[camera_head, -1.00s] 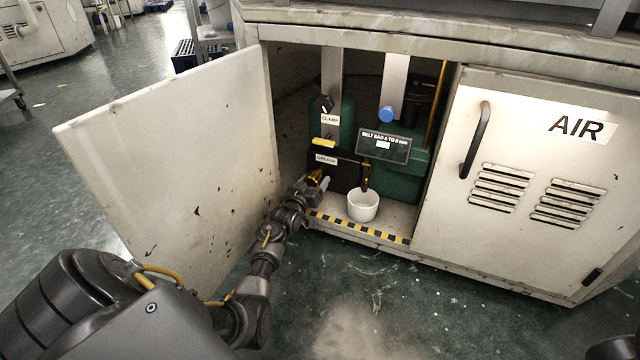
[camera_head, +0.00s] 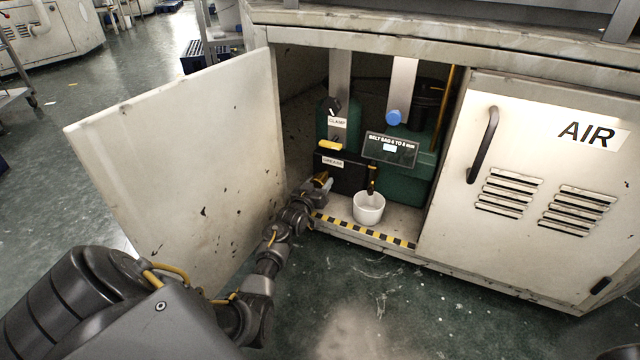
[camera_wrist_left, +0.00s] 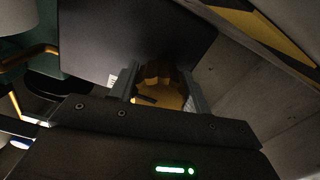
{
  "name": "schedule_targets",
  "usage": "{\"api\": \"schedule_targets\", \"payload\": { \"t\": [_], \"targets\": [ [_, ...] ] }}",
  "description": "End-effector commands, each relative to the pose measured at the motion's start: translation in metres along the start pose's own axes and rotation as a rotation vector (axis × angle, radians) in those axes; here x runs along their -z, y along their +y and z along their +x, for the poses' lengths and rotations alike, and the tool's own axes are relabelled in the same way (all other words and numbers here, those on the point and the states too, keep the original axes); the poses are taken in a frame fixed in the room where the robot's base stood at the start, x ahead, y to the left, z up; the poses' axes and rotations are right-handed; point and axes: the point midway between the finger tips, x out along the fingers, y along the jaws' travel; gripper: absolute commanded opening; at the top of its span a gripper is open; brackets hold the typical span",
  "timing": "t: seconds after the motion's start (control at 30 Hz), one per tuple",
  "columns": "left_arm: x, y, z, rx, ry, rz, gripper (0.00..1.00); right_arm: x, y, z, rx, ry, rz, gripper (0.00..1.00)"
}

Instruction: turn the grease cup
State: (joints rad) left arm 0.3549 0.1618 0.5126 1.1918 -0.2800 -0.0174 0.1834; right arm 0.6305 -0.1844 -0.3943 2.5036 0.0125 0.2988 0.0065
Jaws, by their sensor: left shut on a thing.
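The grease cup is a brass-coloured, lobed cap (camera_wrist_left: 160,88) on the front of a black block labelled GREASE (camera_head: 345,177), inside the open cabinet. It also shows as a small brass spot in the head view (camera_head: 321,178). My left gripper (camera_head: 322,187) reaches in past the open door. In the left wrist view its two fingers (camera_wrist_left: 162,92) stand on either side of the brass cap and are shut on it. The gripper partly hides the cap in the head view. My right gripper is not in view.
The open door (camera_head: 185,155) stands left of my arm. A white cup (camera_head: 368,209) sits on the cabinet floor, right of the gripper, behind a striped edge (camera_head: 365,231). The AIR door (camera_head: 530,190) is closed.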

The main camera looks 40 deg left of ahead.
Motion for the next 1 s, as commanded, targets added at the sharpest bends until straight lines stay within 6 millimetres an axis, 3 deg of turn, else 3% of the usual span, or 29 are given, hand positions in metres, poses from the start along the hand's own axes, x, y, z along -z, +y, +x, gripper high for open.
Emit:
{"api": "schedule_targets", "payload": {
  "t": [0.7, 1.0],
  "targets": [
    [0.002, -0.004, -0.001, 0.000, -0.002, 0.538, 0.25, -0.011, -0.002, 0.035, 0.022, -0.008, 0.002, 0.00],
    [0.001, -0.004, -0.001, 0.000, -0.002, 0.690, 0.25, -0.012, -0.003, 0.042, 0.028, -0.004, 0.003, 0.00]
  ]
}}
